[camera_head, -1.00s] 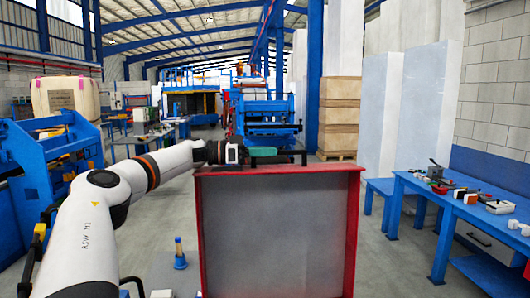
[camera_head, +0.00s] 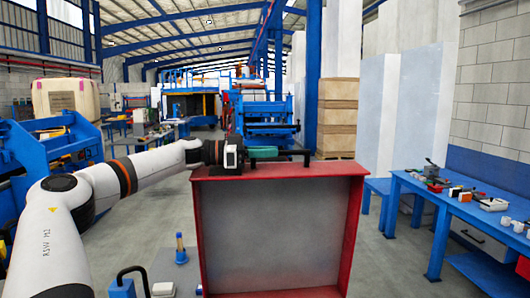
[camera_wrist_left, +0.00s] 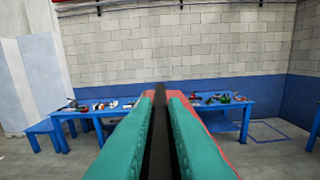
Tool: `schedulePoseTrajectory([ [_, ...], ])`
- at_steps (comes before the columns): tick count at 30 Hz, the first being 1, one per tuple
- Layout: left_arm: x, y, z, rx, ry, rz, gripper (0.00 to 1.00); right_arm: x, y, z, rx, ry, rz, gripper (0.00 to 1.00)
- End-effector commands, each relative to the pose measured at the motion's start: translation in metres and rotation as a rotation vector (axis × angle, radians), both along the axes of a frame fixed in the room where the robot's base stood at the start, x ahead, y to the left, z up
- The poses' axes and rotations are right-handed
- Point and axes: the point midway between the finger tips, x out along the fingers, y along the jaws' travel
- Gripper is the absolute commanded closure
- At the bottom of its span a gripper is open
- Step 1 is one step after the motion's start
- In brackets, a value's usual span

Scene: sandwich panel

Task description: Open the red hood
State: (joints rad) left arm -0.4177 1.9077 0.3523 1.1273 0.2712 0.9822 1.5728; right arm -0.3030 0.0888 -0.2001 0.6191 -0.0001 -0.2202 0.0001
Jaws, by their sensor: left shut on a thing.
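The red hood (camera_head: 352,225) stands upright in front of me in the head view, a red frame around a grey panel. A black handle (camera_head: 300,153) sits along its top edge. My left gripper (camera_head: 263,153) reaches in from the left with green fingers, shut on the handle just above the top edge. In the left wrist view the green fingers (camera_wrist_left: 160,125) close on both sides of the dark handle bar (camera_wrist_left: 160,140), with red edges of the hood beside them. My right gripper is in neither view.
A blue bench (camera_head: 450,205) with small tools stands to the right. A small blue-and-tan item (camera_head: 181,250) and a blue block with a black handle (camera_head: 122,288) are at lower left. Blue machinery (camera_head: 60,150) stands at left. Open floor lies between hood and bench.

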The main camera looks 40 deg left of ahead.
Motion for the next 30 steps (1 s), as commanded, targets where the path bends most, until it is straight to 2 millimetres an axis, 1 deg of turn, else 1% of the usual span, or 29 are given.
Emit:
schedulePoseTrajectory([
  [1, -0.001, -0.001, 0.004, -0.002, -0.009, 0.0, 1.0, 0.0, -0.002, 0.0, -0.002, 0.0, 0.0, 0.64],
  [5, -0.001, -0.001, 0.005, -0.001, -0.011, 0.001, 1.0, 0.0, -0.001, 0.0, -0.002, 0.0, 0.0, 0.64],
  [10, -0.001, -0.001, 0.004, -0.001, -0.011, 0.001, 1.0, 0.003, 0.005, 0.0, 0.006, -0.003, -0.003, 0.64],
  [11, -0.001, -0.001, 0.004, -0.001, -0.011, 0.001, 0.83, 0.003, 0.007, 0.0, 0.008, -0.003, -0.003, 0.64],
  [12, -0.001, -0.001, 0.004, -0.001, -0.011, 0.001, 0.77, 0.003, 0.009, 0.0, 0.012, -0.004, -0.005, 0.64],
  [14, -0.001, -0.001, 0.004, 0.0, -0.01, 0.0, 0.67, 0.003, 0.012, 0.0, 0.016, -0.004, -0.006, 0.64],
  [24, -0.002, -0.001, 0.003, 0.0, -0.009, -0.001, 0.66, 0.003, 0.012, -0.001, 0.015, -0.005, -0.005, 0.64],
  [26, -0.004, 0.001, 0.003, 0.0, -0.009, -0.001, 0.66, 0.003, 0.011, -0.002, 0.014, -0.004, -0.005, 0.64],
  [30, -0.015, 0.01, 0.002, 0.0, -0.013, 0.001, 0.66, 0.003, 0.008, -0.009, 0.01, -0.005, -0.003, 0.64],
])
